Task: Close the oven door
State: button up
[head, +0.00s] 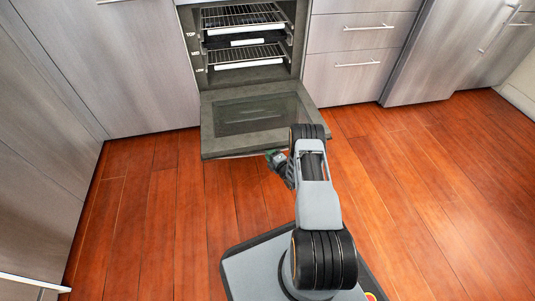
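The oven (245,45) stands in the cabinet row at the top centre, with its inside and wire racks in view. Its door (225,135) is folded down, open, with a dark glass panel facing up. My gripper (271,155) is near the door's front edge, at the right part of it. My arm hides much of the gripper, and the fingers are too small and dark to show whether they are open or shut. I cannot tell whether it touches the door.
Two wire racks (245,54) sit inside the oven. Closed drawers (357,65) flank it on the right, and grey cabinets (130,65) on the left. The wooden floor (430,190) is clear on the right and in front of the door.

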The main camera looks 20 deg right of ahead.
jog(key=shift+w+a, duration=0.15)
jog(key=shift+w, duration=0.85)
grip_shut()
